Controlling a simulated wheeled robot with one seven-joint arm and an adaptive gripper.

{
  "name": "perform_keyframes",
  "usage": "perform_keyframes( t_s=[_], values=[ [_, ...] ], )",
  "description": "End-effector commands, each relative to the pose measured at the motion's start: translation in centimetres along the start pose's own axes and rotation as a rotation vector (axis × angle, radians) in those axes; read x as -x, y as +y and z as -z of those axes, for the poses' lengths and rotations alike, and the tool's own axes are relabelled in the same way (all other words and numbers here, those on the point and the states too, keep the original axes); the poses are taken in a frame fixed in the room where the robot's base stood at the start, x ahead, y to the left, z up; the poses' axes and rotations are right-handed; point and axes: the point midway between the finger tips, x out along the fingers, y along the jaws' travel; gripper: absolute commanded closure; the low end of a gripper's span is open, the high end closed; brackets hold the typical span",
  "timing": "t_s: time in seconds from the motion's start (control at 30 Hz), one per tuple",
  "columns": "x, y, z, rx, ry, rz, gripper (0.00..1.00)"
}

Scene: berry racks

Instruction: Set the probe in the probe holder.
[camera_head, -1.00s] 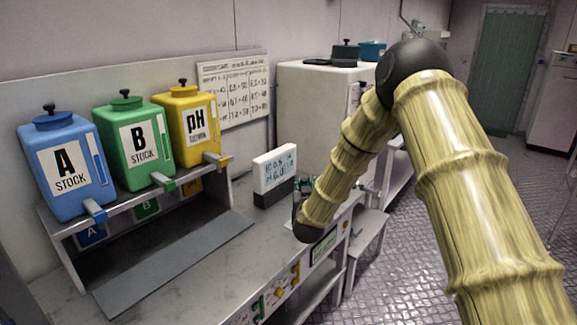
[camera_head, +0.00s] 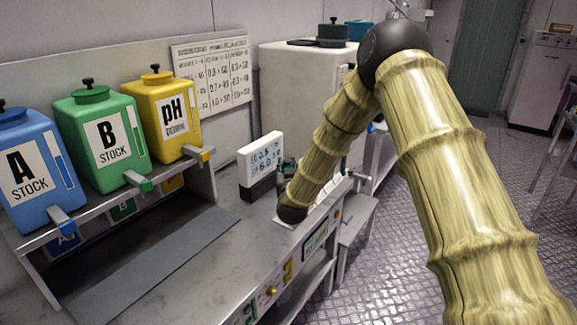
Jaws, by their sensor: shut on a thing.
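My arm comes in from the right and bends down over the counter (camera_head: 215,262). Its lower dark joint hangs over the counter's right part. My gripper cannot be made out; the arm blocks the view behind it. The probe and the probe holder cannot be made out either. A white meter with a digital display (camera_head: 262,153) stands upright on a dark base on the counter, just left of my arm. Small dark green parts (camera_head: 288,168) show between the meter and my arm, too small and covered to identify.
A blue A tank (camera_head: 62,190), a green B tank (camera_head: 128,150) and a yellow pH tank (camera_head: 187,118) stand on a raised shelf at the left. A pale cabinet (camera_head: 300,85) stands behind the meter. The counter's front middle is clear; open floor lies right.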

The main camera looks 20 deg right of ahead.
Motion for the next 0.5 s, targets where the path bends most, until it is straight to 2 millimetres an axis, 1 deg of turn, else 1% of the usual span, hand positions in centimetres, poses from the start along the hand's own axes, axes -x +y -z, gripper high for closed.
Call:
perform_keyframes(
  t_s=[0.03, 0.13, 0.17, 0.2, 0.37, 0.5],
  values=[
    [-0.2, 0.0, -1.0, 0.001, -0.005, -0.001, 0.96],
    [-0.4, 0.0, -1.9, 0.002, -0.006, -0.001, 0.96],
    [-0.4, 0.1, -2.2, 0.002, -0.006, -0.002, 0.96],
    [-0.4, 0.1, -2.5, 0.002, -0.006, -0.002, 1.00],
    [-0.2, 0.3, -3.3, 0.002, -0.003, -0.004, 1.00],
    [-0.4, 0.3, -4.5, 0.003, -0.006, -0.004, 1.00]
  ],
)
